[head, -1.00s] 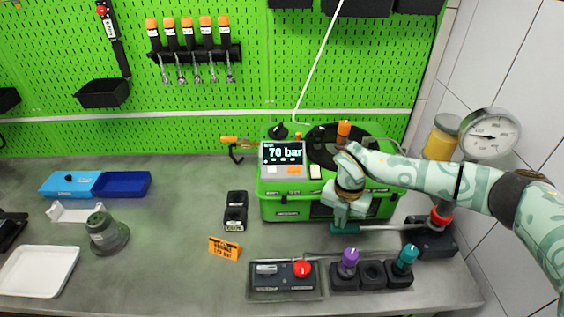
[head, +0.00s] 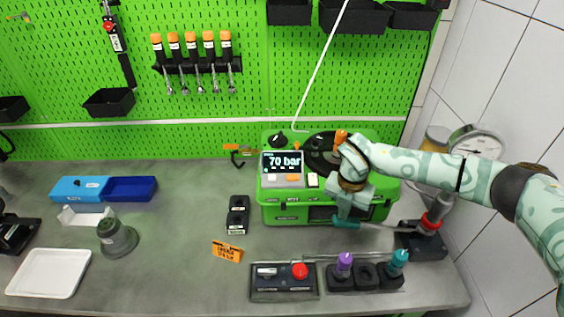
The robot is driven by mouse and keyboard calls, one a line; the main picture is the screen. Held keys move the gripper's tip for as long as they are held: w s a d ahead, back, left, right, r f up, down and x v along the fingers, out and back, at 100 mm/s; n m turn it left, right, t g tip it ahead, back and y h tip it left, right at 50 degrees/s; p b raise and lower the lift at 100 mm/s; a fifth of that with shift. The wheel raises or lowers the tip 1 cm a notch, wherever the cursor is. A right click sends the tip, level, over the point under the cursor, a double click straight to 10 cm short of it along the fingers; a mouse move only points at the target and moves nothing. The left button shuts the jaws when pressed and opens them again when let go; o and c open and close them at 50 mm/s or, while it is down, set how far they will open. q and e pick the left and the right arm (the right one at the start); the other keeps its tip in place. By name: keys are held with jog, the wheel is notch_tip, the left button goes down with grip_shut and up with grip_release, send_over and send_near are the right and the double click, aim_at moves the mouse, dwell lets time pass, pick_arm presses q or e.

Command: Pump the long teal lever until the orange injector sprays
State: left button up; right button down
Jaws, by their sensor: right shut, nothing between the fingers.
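The long lever has a teal handle (head: 346,221) and a grey rod running right to the hand pump (head: 420,244), which has a red collar and black base. My right gripper (head: 346,214) points down at the teal handle; its fingers are shut with nothing between them, and whether they touch the handle is unclear. The orange injector (head: 341,137) stands upright in the green tester (head: 285,213), partly hidden behind my right arm. No spray is visible. The tester's screen (head: 282,162) reads 70 bar. My left gripper is not in view.
A round gauge (head: 476,141) stands behind the pump. In front are a black switch box (head: 284,283) with a red knob and a holder with purple (head: 344,263) and teal (head: 397,261) capped pieces. An orange sign (head: 227,251) stands mid-bench.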

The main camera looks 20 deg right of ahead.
aim_at(338, 226)
jog(key=shift+f, duration=0.1)
dwell(0.5)
jog(key=shift+a+f+b, duration=0.2)
jog(key=shift+f+b, duration=0.85)
jog(key=shift+f, duration=0.55)
jog(key=shift+a+f+b, duration=0.2)
jog(key=shift+f+b, duration=0.85)
jog(key=shift+f, duration=0.5)
jog(key=shift+w, duration=0.1)
jog(key=shift+r, duration=0.15)
jog(key=r+p, duration=0.6)
jog(key=shift+d+r, duration=0.25)
jog(key=shift+d, duration=0.15)
jog(key=shift+f, duration=0.2)
